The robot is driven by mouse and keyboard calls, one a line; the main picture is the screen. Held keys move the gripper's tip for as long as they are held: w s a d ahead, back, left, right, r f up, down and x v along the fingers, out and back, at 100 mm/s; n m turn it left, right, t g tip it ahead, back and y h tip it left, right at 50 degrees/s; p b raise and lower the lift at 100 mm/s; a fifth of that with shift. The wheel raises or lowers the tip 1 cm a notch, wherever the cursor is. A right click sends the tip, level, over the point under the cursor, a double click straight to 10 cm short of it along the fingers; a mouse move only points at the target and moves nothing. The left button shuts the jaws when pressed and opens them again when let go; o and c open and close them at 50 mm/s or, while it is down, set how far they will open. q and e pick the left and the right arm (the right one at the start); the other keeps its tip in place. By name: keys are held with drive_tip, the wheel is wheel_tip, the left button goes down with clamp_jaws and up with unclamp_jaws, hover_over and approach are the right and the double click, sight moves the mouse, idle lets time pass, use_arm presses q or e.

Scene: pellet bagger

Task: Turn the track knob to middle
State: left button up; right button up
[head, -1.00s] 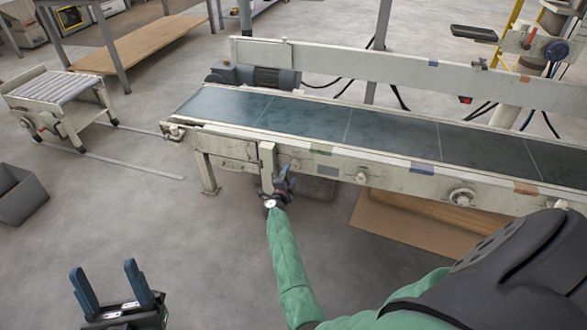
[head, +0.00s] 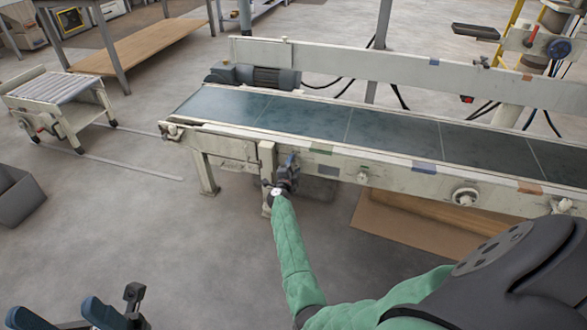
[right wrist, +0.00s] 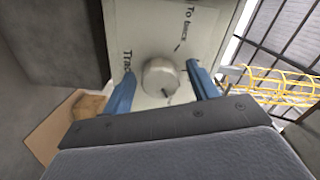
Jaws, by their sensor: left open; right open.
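The track knob (right wrist: 160,77) is a pale round knob on a light panel (right wrist: 198,20). A dark mark shows on its lower part. Printed words beside it read "Tra…", partly covered, and "To back". In the right wrist view my right gripper's two blue fingers stand open on either side of the knob; I cannot tell whether they touch it. In the head view my right gripper (head: 287,166) is at the post under the conveyor's near side, where it hides the knob. My left gripper (head: 64,312) is open and empty at the lower left, partly cut off.
The conveyor (head: 395,136) with its dark belt runs to the right. A small roller cart (head: 55,90) stands on floor rails at the left. A grey bin (head: 18,198) is at the left edge. The floor left of the post is clear.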

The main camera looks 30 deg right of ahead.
drive_tip(key=c, duration=1)
